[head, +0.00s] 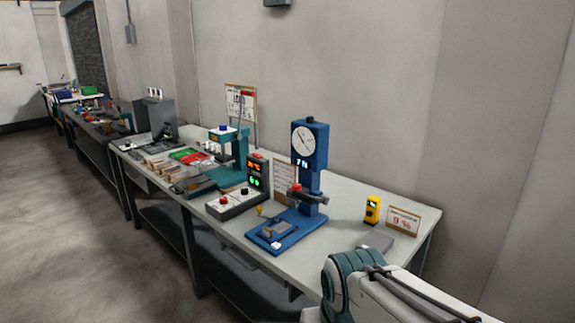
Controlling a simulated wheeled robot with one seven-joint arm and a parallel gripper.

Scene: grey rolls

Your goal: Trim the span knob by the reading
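A grey control box (238,204) on the bench carries a red knob (224,201) and a dark knob (244,191); their labels are too small to read, so I cannot tell which is the span knob. Behind it stands a dark readout unit (258,172) with orange digits above green ones. To the right is a blue test stand (310,150) with a round white dial and a small lit display (301,162), its figures unclear. A red-tipped part (296,187) sits on its column. My arm shows at the lower right, but my gripper is out of view.
A teal press (232,150) and several trays (170,165) fill the bench to the left. A yellow handheld device (373,210) and a card with red figures (402,220) stand at the right. The grey bench top (345,195) is partly clear. Open floor lies left.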

